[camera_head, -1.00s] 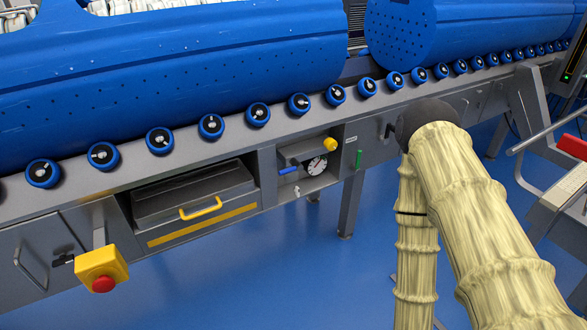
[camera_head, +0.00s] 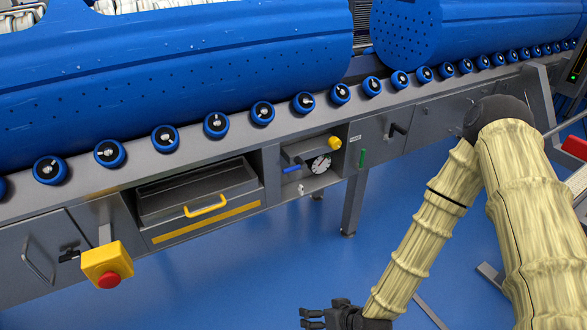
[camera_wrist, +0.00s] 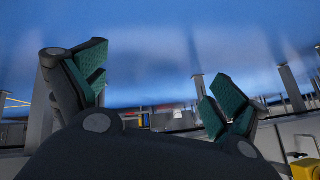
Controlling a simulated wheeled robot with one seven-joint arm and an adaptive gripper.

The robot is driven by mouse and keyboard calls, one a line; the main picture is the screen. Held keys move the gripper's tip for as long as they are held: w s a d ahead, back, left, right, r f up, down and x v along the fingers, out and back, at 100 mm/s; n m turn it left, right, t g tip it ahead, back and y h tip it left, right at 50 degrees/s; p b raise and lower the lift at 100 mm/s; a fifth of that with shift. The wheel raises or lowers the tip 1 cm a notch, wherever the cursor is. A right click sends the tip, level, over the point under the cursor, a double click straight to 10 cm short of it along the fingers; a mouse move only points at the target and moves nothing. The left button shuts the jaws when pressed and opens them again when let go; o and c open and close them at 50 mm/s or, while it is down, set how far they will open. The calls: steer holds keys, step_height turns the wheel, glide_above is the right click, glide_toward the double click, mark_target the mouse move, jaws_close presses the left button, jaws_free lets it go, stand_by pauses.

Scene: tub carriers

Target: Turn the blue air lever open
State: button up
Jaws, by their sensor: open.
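The small blue air lever (camera_head: 291,169) lies roughly level in a recessed bay of the grey conveyor side in the head view. A white round gauge (camera_head: 320,164) sits to its right and a yellow knob (camera_head: 335,142) above the gauge. My gripper (camera_head: 312,318) is low at the bottom edge of the head view, in front of and well below the lever, apart from everything. In the wrist view my gripper (camera_wrist: 155,95) is open and empty, its two green-padded fingers spread wide. I cannot make out the lever for certain in the wrist view.
An open drawer with a yellow handle (camera_head: 206,206) and a yellow box with a red stop button (camera_head: 107,265) stick out left of the bay. A small green handle (camera_head: 362,158) is at its right. A conveyor leg (camera_head: 353,205) stands below. Blue floor is free in front.

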steer(key=w+a+r+n+t+y, duration=0.1)
steer(key=w+a+r+t, duration=0.15)
steer(key=w+r, duration=0.5)
steer(key=w+a+r+n+t+y, duration=0.1)
steer(key=w+a+r+t+y, duration=0.15)
steer(key=w+r, duration=0.45)
steer(key=t, duration=0.5)
glide_toward(293, 169)
steer(key=shift+n, duration=0.4)
steer(key=x, duration=0.7)
steer(key=b+x, duration=0.1)
steer(key=x, duration=0.2)
steer(key=shift+w+f, duration=0.3)
steer(key=shift+w, duration=0.1)
steer(key=c, duration=1.4)
